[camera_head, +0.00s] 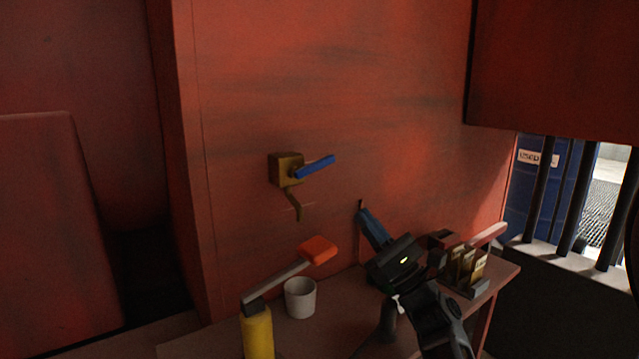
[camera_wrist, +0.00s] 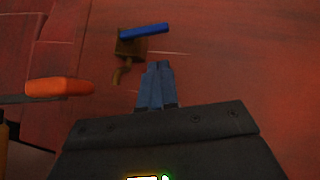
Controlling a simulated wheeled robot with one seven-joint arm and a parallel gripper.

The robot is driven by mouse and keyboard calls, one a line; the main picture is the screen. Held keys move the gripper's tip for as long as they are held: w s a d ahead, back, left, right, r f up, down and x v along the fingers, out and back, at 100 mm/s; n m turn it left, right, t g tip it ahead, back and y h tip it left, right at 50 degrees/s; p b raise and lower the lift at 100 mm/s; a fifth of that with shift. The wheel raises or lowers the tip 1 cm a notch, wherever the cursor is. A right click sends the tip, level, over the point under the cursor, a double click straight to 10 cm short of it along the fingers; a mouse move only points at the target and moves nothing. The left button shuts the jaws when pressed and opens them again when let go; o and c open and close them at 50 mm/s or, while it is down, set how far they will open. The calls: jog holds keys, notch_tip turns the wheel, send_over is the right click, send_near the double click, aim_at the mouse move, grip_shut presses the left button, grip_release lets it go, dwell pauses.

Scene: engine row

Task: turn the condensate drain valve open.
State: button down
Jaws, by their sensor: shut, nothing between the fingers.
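The condensate drain valve is a brass block (camera_head: 286,168) on the red wall, with a blue lever handle (camera_head: 316,166) that points right and slightly up. A bent brass spout (camera_head: 294,205) hangs below it. In the wrist view the blue handle (camera_wrist: 145,31) and brass body (camera_wrist: 130,48) lie ahead of the fingers. My gripper (camera_head: 361,208) is to the right of and below the handle, apart from it. In the wrist view my gripper's blue fingers (camera_wrist: 157,66) are together with nothing between them.
An orange-headed lever (camera_head: 318,249) on a yellow cylinder (camera_head: 257,330) stands at the front, left of my arm. A grey cup (camera_head: 300,297) stands on the bench (camera_head: 335,318). Dark bars (camera_head: 540,190) stand far right.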

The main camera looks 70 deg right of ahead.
aim_at(312, 166)
jog(key=p+x, duration=0.2)
jog(key=x, duration=0.8)
jog(key=shift+r+p, duration=0.3)
jog(key=shift+p, duration=0.1)
jog(key=shift+s+d+r+n, duration=0.1)
jog(key=shift+d+n, duration=0.15)
jog(key=shift+n, duration=0.05)
